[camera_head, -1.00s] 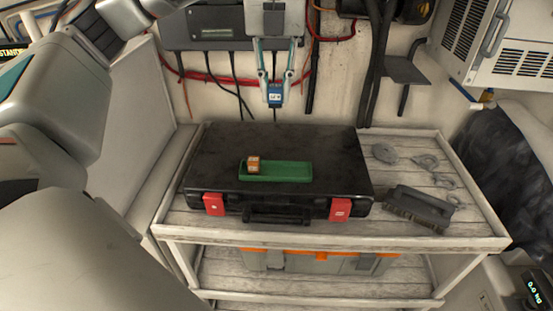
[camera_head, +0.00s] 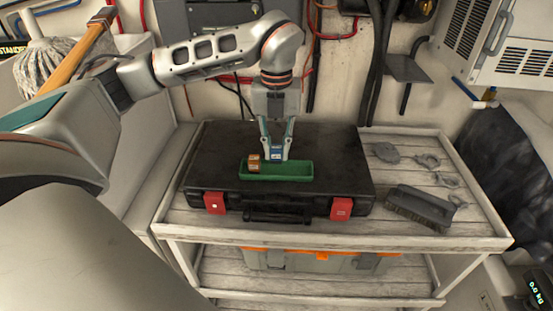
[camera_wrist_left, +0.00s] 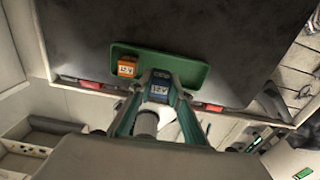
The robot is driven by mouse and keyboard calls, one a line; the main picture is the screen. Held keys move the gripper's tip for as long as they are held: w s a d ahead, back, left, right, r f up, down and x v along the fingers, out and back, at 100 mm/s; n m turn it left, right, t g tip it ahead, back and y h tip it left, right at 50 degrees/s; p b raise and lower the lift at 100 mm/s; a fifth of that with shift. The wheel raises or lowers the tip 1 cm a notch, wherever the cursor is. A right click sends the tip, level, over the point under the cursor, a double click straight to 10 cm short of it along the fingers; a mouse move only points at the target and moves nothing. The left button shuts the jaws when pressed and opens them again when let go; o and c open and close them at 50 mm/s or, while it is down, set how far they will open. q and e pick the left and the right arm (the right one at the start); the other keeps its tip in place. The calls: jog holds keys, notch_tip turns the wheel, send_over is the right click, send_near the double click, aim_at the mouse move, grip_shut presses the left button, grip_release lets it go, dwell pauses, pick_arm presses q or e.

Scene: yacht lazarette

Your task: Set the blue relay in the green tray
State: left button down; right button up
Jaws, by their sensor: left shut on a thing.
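The blue relay (camera_head: 277,153) is between the fingertips of my left gripper (camera_head: 277,146), which is shut on it. In the left wrist view the relay (camera_wrist_left: 159,85) shows a blue top with a light label, held between the fingers. The green tray (camera_head: 290,175) lies on a black case, and the relay is over its middle. I cannot tell whether the relay touches the tray floor. An orange relay (camera_head: 254,162) stands in the left part of the tray, just left of the blue one, and it also shows in the left wrist view (camera_wrist_left: 127,66). My right gripper is not in view.
The black case (camera_head: 340,155) with red latches lies on a wooden shelf cart (camera_head: 400,235). A dark brush (camera_head: 420,205) and several grey metal pieces (camera_head: 425,160) lie to its right. Cables hang on the wall behind. The tray's right part is free.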

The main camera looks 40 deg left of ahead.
aim_at(277, 160)
pick_arm(q)
notch_tip(277, 160, down, 3)
jog(key=shift+f, duration=0.35)
jog(key=shift+f, duration=0.1)
jog(key=c, duration=2.1)
grip_release()
jog(key=shift+f, duration=0.1)
jog(key=shift+c, duration=0.2)
